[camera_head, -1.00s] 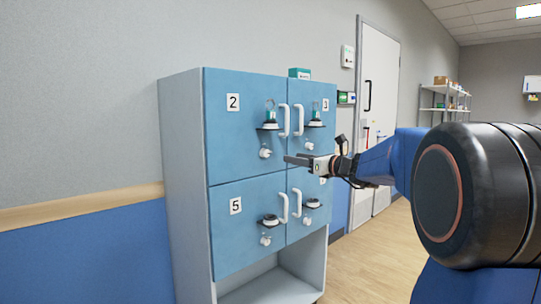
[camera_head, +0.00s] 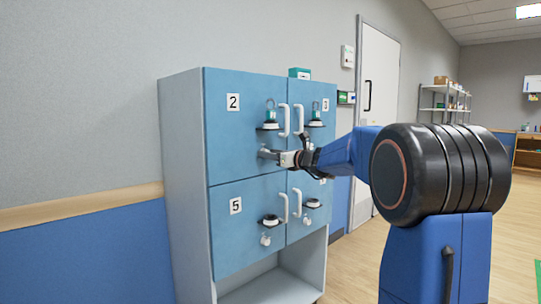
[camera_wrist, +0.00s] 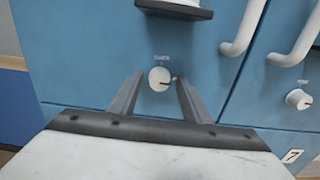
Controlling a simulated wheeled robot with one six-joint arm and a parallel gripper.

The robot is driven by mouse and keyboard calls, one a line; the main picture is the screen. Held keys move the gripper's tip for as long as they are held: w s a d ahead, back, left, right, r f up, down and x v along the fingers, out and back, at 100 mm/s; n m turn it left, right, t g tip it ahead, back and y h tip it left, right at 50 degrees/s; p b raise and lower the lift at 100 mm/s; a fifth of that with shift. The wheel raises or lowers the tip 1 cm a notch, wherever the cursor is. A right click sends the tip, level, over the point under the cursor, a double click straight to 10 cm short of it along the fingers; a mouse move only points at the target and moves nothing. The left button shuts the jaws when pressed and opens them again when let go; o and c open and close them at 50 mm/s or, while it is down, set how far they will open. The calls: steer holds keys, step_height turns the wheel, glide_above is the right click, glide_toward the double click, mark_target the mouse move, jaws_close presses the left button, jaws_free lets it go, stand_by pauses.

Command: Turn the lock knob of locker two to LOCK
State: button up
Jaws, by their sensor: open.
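Locker two is the upper left blue door (camera_head: 228,140) with a "2" label (camera_head: 233,102). Its white round lock knob (camera_wrist: 159,79) shows in the wrist view, with a small pointer mark toward the right and a tiny label above it that is hard to read. My gripper (camera_wrist: 157,88) is open, its two fingers on either side of the knob in the wrist view, without visible contact.
A dark shelf with a container (camera_head: 270,121) juts out above the knob, and a white handle (camera_head: 284,120) is to its right. The neighbouring door has its own handle and knob (camera_wrist: 299,99). Locker five (camera_head: 235,235) is below.

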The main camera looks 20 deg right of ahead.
steer(key=shift+c, duration=0.3)
steer(key=c, duration=1)
steer(key=shift+n, duration=0.4)
steer(key=n, duration=1.7)
steer(key=shift+a+f, duration=0.15)
steer(key=shift+a, duration=0.05)
